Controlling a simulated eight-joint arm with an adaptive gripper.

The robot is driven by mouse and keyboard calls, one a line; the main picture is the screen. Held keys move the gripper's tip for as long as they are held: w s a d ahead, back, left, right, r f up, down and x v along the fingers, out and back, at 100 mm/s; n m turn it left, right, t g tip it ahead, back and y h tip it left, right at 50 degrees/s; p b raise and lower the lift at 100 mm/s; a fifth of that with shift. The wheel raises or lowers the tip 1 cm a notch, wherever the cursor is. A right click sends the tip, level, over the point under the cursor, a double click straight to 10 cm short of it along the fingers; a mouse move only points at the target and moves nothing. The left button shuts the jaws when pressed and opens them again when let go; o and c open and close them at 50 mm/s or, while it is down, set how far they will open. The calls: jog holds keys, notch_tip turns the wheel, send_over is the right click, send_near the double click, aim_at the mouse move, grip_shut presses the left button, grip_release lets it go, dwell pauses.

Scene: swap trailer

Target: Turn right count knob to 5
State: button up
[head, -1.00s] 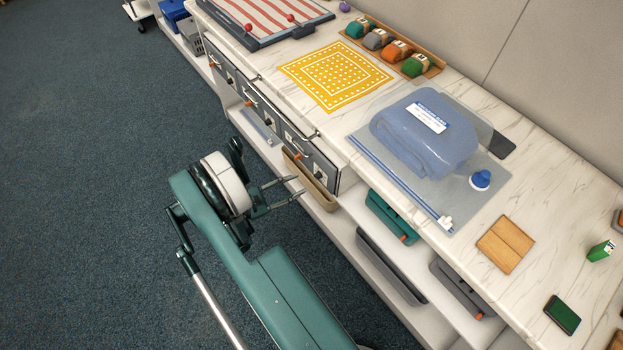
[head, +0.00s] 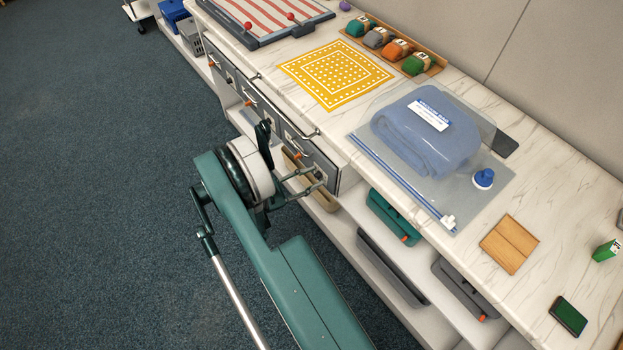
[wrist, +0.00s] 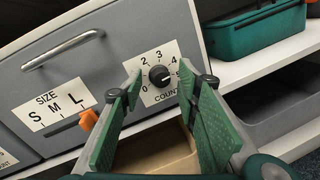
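The right count knob (wrist: 159,75) is a round black knob on a white dial card (wrist: 147,92) with numerals up to 5 and the word COUNT. It sits on the front of the grey right drawer (wrist: 110,60). I cannot tell which numeral the knob points at. My gripper (wrist: 160,88) is open, with its green-padded fingers on the left and right of the knob. The gap between the fingers is empty, and I cannot tell whether they touch the card. In the head view my gripper (head: 317,182) is at the drawer front and hides the knob.
An orange SIZE slider (wrist: 89,119) is left of the dial, close to my left finger. A metal drawer handle (wrist: 65,46) is above left. A tan tray (wrist: 155,153) lies below. A teal case (wrist: 255,30) is on the shelf to the right.

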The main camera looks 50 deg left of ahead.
jog(key=shift+c, duration=0.3)
jog(key=c, duration=0.9)
jog(key=shift+o, duration=0.2)
jog(key=shift+r+m+g, duration=0.1)
jog(key=shift+m+g, duration=0.3)
jog(key=shift+m, duration=1.8)
jog(key=o, duration=0.9)
jog(key=shift+s, duration=0.15)
